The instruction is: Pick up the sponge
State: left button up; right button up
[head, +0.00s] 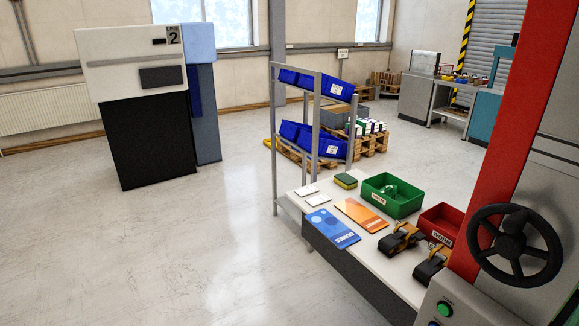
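The sponge (346,182), green on top with a yellow lower layer, lies flat on the light worktable (384,258). It is near the far edge of the table, just left of a green bin (405,209). Nothing covers the sponge. Neither of my grippers shows in the head view.
An orange card (361,214), a blue card (332,229) and two small white pieces (307,190) lie near the sponge. A red bin (441,222) and two black-and-orange items stand to the right. A red machine column (511,140) with a black handwheel (514,245) blocks the right.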

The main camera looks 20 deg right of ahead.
aim_at(345, 180)
jog(key=i+j+z, duration=0.1)
jog(key=i+z, duration=0.15)
jog(key=i, duration=0.2)
jog(key=i+j+z, duration=0.25)
jog(key=i, duration=0.25)
jog(key=l, duration=0.1)
